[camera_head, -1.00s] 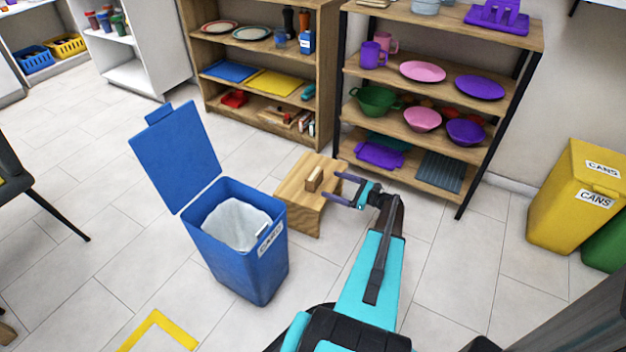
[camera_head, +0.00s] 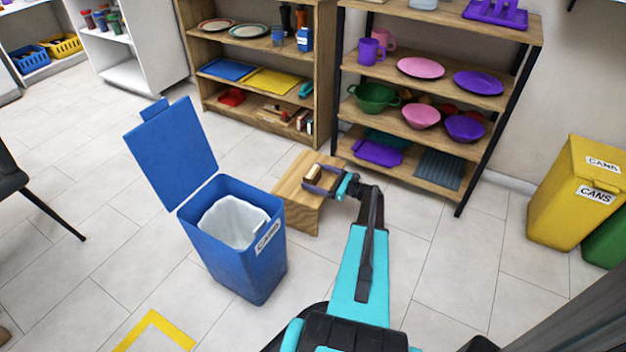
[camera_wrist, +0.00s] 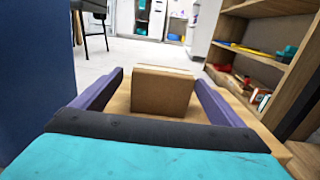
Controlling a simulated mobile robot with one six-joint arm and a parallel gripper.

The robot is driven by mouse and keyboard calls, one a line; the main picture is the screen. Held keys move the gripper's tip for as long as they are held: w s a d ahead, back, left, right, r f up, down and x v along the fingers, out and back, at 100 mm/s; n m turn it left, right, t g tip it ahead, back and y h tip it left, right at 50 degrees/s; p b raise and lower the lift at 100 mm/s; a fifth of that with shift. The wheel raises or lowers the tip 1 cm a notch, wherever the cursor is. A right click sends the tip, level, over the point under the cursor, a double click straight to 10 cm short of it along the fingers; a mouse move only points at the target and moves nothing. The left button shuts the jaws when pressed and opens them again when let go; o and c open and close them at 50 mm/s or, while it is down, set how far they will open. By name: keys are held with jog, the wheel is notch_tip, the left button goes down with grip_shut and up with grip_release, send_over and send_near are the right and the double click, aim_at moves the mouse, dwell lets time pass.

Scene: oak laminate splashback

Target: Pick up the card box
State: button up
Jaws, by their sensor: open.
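The card box (camera_head: 313,173) is a small brown box standing on a low wooden stool (camera_head: 292,201). In the wrist view the card box (camera_wrist: 162,91) stands upright between the two purple fingers. My gripper (camera_head: 314,178) is open, with a finger on either side of the box. In the wrist view my gripper (camera_wrist: 160,88) shows a gap between each finger and the box.
A blue bin (camera_head: 240,260) with its lid up stands just left of the stool. A shelf of dishes (camera_head: 420,120) stands behind and to the right, and a wooden shelf (camera_head: 262,95) behind. A yellow bin (camera_head: 575,200) is far right. Floor in front is clear.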

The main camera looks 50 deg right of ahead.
jog(key=shift+w, duration=0.25)
jog(key=shift+b+x, duration=1.15)
jog(key=shift+x, duration=1.45)
jog(key=shift+r, duration=0.15)
jog(key=shift+d, duration=0.1)
jog(key=c, duration=1.1)
